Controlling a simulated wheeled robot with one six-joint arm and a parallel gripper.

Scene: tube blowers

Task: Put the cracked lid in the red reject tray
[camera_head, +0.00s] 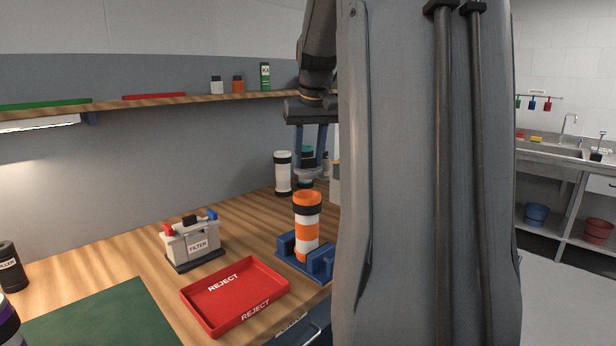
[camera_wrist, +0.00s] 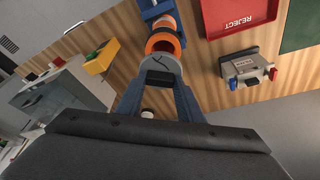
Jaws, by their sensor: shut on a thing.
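My gripper (camera_head: 308,165) is shut on a grey round lid (camera_head: 307,174), held level in the air just above and behind the orange and white tube. In the wrist view, the lid (camera_wrist: 162,66) is at the fingertips, with a dark crack line on its face. The tube (camera_head: 307,226) stands upright in a blue holder (camera_head: 291,259); its open orange top (camera_wrist: 164,43) shows in the wrist view, partly overlapped by the lid. The red reject tray (camera_head: 235,294) is empty, left of and in front of the holder; it also shows in the wrist view (camera_wrist: 240,14).
A green mat (camera_head: 95,315) lies at front left. White-and-black canisters (camera_head: 283,175) stand at the back. A shelf (camera_head: 190,98) runs along the wall. Between the holder and the filter box, the wood is bare.

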